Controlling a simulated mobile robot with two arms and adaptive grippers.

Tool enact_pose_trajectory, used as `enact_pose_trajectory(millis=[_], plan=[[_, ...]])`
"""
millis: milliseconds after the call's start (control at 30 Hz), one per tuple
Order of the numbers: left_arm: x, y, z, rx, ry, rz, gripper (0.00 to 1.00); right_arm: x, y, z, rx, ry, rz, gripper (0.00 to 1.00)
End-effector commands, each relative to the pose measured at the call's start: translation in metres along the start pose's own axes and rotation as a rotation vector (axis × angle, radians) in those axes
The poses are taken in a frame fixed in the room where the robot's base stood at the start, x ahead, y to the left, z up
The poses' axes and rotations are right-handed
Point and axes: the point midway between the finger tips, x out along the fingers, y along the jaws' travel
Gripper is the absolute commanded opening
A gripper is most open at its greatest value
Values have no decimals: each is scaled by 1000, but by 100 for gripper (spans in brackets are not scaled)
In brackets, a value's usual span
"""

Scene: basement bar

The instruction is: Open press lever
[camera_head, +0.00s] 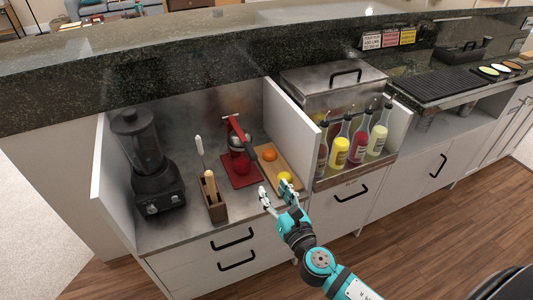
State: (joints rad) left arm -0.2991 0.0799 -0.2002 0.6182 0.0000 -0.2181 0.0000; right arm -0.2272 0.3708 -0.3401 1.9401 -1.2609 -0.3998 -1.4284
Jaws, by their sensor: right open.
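The press (240,150) is a red hand juicer with a red base plate, standing on the metal counter near the middle of the camera_head view. Its lever (238,127) is red with a dark end and slants down to the right from the top of the press. My right gripper (276,191) is open and empty at the counter's front edge, in front of and below the press, apart from the lever. My left gripper is not in view.
A wooden board (274,164) holds an orange (269,153) and a lemon (285,177) close to my right gripper. A utensil box (216,209) and a black blender (150,165) stand left. A white divider (291,125) and sauce bottles (358,145) are right.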

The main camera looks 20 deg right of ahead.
Motion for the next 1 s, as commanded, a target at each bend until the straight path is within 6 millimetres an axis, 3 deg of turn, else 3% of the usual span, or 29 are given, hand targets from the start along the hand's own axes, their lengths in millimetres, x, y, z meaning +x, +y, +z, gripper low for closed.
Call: enact_pose_trajectory(millis=[167,700,1000], plan=[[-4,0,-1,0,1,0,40,25,0,2,2,-4,-2,46],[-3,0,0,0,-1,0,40,140,0,0,2,-3,-1,46],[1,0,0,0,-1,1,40,169,0,0,1,-1,-1,46]])
